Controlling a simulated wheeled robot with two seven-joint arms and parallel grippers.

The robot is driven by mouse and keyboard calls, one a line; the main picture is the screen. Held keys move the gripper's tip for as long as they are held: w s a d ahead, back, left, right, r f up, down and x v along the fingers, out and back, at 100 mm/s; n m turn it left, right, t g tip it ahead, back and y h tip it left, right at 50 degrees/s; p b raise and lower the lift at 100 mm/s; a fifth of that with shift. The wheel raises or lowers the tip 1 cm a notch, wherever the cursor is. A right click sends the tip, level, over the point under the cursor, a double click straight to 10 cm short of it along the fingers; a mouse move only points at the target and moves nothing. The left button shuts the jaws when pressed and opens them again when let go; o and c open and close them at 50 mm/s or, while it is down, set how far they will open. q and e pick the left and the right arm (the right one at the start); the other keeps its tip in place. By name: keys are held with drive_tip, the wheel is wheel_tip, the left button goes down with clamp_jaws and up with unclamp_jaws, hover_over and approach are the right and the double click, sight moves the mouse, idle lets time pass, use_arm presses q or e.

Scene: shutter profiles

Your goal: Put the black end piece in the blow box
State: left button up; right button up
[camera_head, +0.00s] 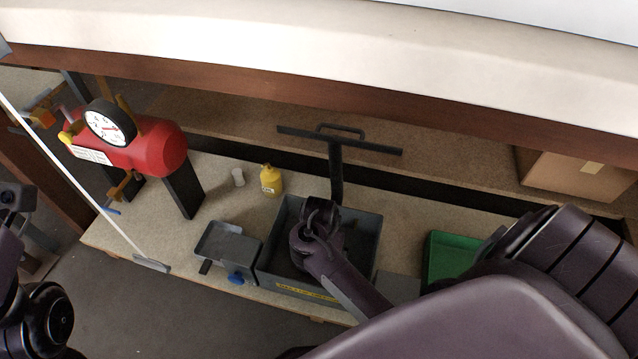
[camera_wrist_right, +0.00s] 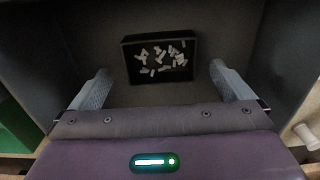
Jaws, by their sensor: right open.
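A grey open box (camera_head: 372,222) with a yellow label stands on the bench in the head view; I cannot read whether it is the blow box. My right gripper (camera_head: 318,232) is over it, pointing down. In the right wrist view the right gripper (camera_wrist_right: 158,72) is open with nothing between its fingers. Below it a small black tray (camera_wrist_right: 133,70) with several small pale pieces lies on the grey box's floor (camera_wrist_right: 105,40). I cannot make out a separate black end piece. My left arm shows at the left edge, but its gripper cannot be seen.
A red tank (camera_head: 150,150) with a gauge, a yellow bottle (camera_head: 270,180) and a white cylinder (camera_head: 238,177) stand left. A small grey tray (camera_head: 228,243) adjoins the box. A green bin (camera_head: 450,252) is right. A long white profile (camera_head: 75,182) slants at left.

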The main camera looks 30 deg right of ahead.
wheel_tip(320, 180, up, 8)
drive_tip(key=p, duration=0.5)
drive_tip(key=shift+f, duration=0.2)
